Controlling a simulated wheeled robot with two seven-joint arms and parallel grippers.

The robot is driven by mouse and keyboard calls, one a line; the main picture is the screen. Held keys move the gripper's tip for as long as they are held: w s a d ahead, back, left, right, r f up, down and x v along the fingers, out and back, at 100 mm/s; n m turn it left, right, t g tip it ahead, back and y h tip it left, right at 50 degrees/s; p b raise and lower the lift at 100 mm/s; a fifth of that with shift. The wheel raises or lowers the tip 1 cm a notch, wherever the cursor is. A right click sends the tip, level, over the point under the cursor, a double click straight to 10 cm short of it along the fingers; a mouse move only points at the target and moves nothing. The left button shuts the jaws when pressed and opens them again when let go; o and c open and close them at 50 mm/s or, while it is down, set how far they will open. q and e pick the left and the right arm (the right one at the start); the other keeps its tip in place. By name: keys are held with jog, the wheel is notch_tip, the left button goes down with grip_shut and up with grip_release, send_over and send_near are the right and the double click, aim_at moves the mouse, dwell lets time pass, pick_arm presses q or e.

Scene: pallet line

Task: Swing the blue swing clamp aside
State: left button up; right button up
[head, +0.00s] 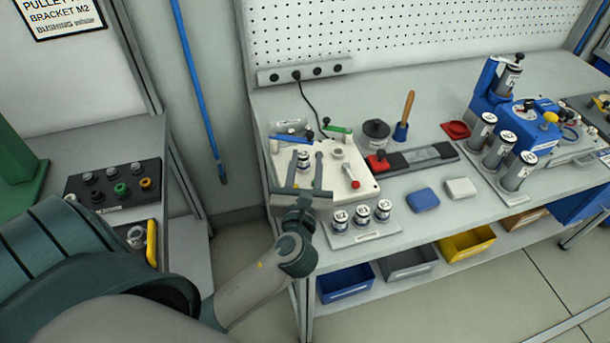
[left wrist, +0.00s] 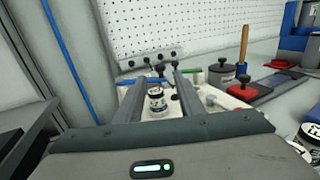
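A cream fixture plate (head: 345,190) lies on the bench's left part. On it a short green bar (head: 338,129) with a dark knob shows at the back, also in the left wrist view (left wrist: 193,70). A white-labelled cylinder (left wrist: 156,100) stands upright on the plate. My left gripper (head: 305,172) is open above the plate's front, with the cylinder appearing between its fingers (left wrist: 160,80). My right gripper is out of view.
A red-tipped knob (head: 355,184) stands on the plate's right. Several labelled cylinders (head: 362,215) stand in front right. A black pot (head: 376,134) and a wooden-handled tool (head: 404,118) stand behind. A socket strip (head: 305,71) with a hanging cable is at the back.

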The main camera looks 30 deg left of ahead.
pick_arm(q)
jog(key=shift+v, duration=1.75)
jog(key=shift+c, duration=0.7)
jog(key=c, duration=0.5)
jog(key=shift+s+a, duration=0.1)
jog(key=shift+a, duration=0.1)
grip_shut()
jog(key=s+a+r+m+h, duration=0.3)
jog(key=s+a+m+h, duration=0.3)
jog(key=h, duration=0.4)
jog(key=shift+a+m, duration=0.5)
jog(key=shift+a, duration=0.55)
jog(key=shift+r, duration=0.1)
